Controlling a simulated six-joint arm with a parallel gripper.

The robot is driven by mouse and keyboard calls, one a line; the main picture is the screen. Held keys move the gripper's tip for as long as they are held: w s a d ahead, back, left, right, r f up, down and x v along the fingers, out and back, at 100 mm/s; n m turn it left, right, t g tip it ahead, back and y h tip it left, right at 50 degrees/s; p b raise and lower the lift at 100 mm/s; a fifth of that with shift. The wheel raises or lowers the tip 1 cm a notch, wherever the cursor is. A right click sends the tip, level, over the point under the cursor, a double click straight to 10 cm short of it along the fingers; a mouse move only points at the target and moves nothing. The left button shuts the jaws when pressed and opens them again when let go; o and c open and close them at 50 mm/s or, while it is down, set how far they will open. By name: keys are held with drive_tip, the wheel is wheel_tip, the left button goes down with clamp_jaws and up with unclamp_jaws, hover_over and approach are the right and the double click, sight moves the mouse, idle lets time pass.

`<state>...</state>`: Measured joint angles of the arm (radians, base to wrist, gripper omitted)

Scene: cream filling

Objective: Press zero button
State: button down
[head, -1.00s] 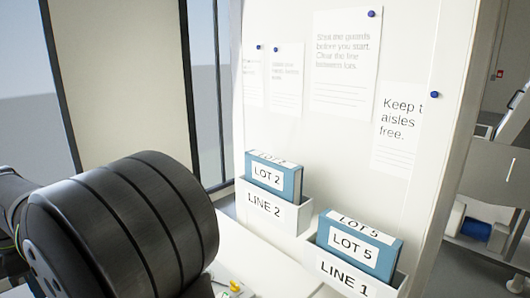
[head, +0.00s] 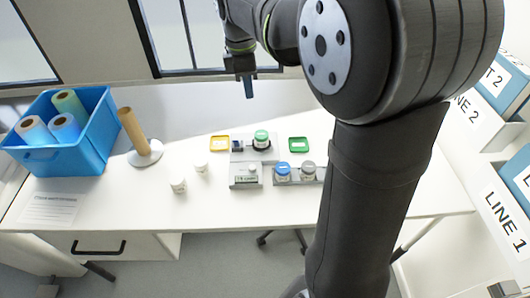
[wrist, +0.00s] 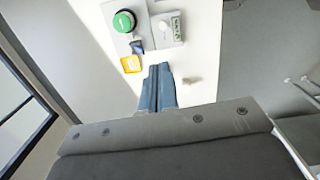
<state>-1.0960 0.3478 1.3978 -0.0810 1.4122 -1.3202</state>
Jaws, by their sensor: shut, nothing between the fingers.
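My gripper (head: 249,88) has blue fingers, which are shut and empty. It hangs in the air above the back of the white table, and the fingers also show in the wrist view (wrist: 158,85). A grey device (head: 246,175) stands near the table's middle, below my gripper in the head view. In the wrist view it appears as a grey panel with a small greenish display (wrist: 176,28). I cannot make out which part is the zero button.
Two white jars, a cardboard roll stand (head: 133,132) and a blue crate (head: 65,140) are left. Label boxes (head: 505,205) stand right.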

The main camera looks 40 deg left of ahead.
wheel_tip(320, 180, down, 10)
drive_tip(key=n+t+h, duration=0.2)
drive_tip(key=n+t, duration=0.2)
drive_tip(key=n, duration=0.2)
drive_tip(key=n+t+y, duration=0.2)
drive_tip(key=n+t, duration=0.2)
drive_tip(key=n, duration=0.7)
hover_over(250, 169)
wheel_tip(250, 169, down, 9)
drive_tip(key=shift+f, duration=4.35)
drive_tip(key=shift+f, duration=0.1)
drive_tip(key=shift+f, duration=0.35)
